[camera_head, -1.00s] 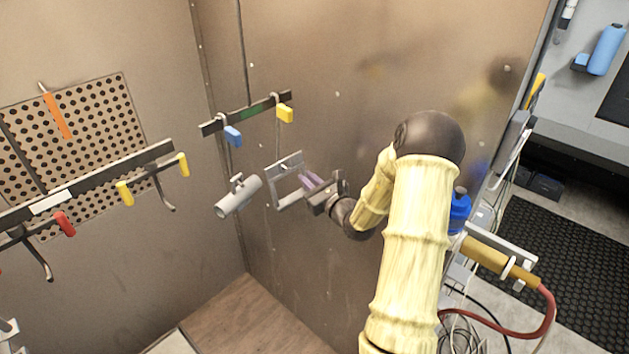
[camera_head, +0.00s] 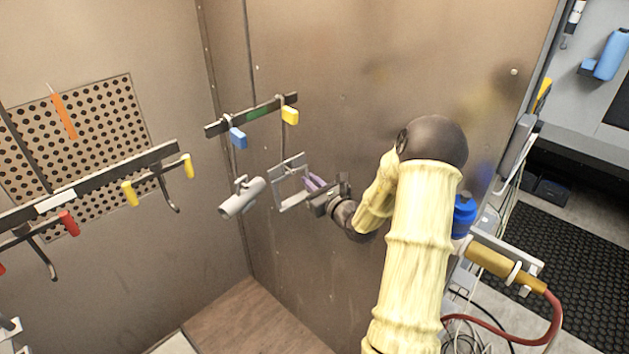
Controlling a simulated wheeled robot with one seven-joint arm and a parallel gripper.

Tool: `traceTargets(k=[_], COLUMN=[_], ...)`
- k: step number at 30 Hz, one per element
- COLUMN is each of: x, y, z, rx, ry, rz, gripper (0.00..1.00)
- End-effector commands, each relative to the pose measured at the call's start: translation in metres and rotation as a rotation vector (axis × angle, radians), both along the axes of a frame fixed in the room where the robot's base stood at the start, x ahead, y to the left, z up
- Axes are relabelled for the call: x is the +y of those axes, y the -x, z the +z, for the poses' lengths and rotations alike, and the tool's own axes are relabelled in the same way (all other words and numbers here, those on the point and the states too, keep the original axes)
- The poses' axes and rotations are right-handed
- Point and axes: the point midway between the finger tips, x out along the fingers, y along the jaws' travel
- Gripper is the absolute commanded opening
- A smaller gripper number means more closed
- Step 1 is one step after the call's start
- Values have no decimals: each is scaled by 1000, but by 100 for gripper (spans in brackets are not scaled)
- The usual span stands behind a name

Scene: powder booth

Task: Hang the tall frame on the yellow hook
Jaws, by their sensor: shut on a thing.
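The tall frame (camera_head: 274,188) is a grey, open rectangle, slightly tilted in the head view, in front of the brown wall panel. The yellow hook (camera_head: 290,116) is on the short back rail, directly above the frame in the picture. Its thin wire runs down to about the frame's top bar. I cannot tell whether hook and bar touch or one is in front of the other.
A blue-tagged hook (camera_head: 238,138) shares the short rail (camera_head: 258,113). A grey cylindrical part (camera_head: 242,199) is close to the left of the frame. The longer left rail (camera_head: 95,183) carries red- and yellow-tagged hooks. The booth floor (camera_head: 250,320) below is clear.

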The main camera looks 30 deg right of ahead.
Motion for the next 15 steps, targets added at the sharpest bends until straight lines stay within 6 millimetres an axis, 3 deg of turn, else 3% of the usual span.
traceTargets(k=[15], x=[0], y=[0], z=[-10], rx=[-2], ry=[0], rz=[0], gripper=[0])
